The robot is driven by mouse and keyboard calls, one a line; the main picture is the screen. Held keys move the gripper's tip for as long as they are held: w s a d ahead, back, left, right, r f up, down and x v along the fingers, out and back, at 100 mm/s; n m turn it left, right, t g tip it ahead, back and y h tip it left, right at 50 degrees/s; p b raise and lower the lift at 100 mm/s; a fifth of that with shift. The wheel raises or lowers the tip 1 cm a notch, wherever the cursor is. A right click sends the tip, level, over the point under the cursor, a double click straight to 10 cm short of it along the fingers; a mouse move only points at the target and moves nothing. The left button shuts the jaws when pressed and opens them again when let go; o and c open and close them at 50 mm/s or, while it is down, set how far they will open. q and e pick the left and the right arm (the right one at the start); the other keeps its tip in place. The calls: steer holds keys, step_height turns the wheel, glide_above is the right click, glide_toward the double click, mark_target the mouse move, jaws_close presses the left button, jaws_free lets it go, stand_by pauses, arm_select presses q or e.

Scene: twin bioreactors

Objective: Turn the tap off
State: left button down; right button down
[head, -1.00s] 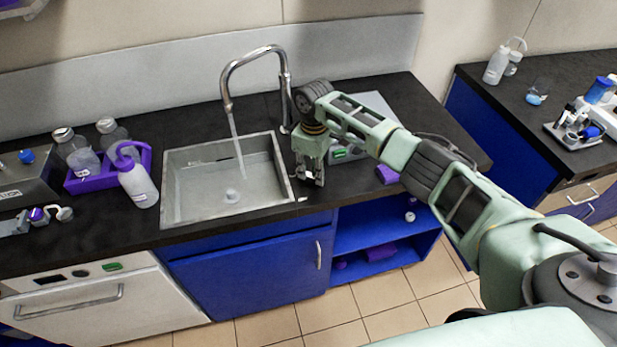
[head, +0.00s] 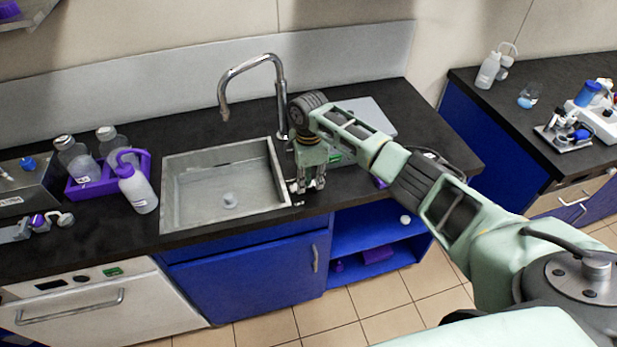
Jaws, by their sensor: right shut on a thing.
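The tap (head: 252,64) is a tall chrome gooseneck behind the sink (head: 171,200). Its spout hangs over the basin and no water stream shows from it. A round drain plug or drain (head: 230,200) shows at the basin's bottom. My right gripper (head: 308,188) points down at the sink's right edge, in front of the tap's base. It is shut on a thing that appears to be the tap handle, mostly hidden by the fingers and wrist. My left gripper is not in view.
A purple caddy (head: 90,188) with bottles and a wash bottle (head: 137,188) stand left of the sink. A grey device (head: 366,118) sits behind my right arm. Another bench (head: 520,100) with bottles and a microscope is at the right. An open blue shelf lies below the counter.

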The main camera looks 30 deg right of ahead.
mark_target(308, 184)
steer(key=shift+r, duration=0.1)
stand_by(0.4)
steer(key=c, duration=1.7)
jaws_free()
step_height(308, 184, up, 12)
steer(key=shift+f, duration=0.1)
